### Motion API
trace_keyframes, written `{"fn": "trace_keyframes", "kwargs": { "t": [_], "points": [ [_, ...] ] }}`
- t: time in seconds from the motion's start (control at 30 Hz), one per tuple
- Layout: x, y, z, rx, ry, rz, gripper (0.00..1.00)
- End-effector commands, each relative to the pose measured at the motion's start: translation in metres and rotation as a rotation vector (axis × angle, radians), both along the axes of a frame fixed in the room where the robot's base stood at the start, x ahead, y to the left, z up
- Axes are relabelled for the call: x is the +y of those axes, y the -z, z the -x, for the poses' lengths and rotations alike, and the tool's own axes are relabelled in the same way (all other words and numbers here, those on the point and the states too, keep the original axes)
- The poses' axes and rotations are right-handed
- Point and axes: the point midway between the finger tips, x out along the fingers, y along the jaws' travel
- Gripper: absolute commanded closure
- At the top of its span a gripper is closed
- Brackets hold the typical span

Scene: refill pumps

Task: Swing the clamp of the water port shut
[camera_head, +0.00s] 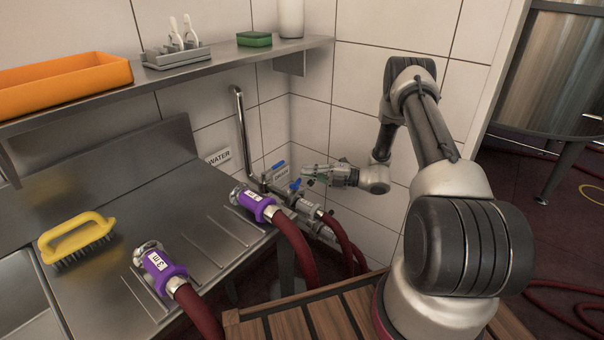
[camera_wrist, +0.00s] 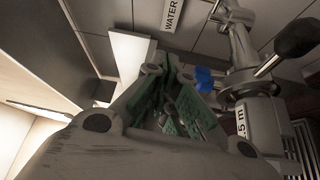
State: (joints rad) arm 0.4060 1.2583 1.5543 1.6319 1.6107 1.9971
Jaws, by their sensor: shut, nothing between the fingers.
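The water port is at the lower end of the steel pipe (camera_head: 243,130) in the corner, by the WATER sign (camera_head: 218,157). A metal fitting there has a blue lever (camera_head: 295,184), which also shows in the wrist view (camera_wrist: 203,80). In the wrist view a metal clamp part with a black knob (camera_wrist: 297,38) sticks out on the right, above a hose end labelled "5 m" (camera_wrist: 241,120). I cannot tell how far the clamp stands open. My gripper (camera_head: 308,171) is shut and empty just above the fitting. Its green finger pads (camera_wrist: 180,105) lie left of the clamp.
Two purple-collared hose ends (camera_head: 254,205) (camera_head: 158,264) lie on the steel drainboard beside a yellow brush (camera_head: 76,236). A shelf (camera_head: 215,62) with an orange tray (camera_head: 65,84) runs above. Tiled walls close the corner. Red hoses hang below the fitting.

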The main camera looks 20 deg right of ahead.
Motion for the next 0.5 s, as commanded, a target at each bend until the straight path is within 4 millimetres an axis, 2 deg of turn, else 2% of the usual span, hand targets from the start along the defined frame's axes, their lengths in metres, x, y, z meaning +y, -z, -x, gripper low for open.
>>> {"fn": "trace_keyframes", "kwargs": {
  "t": [0.2,0.5],
  "points": [
    [-0.019,0.020,-0.013,-0.001,0.001,0.000,1.00],
    [-0.036,0.049,-0.024,0.001,0.001,0.001,1.00]
  ]
}}
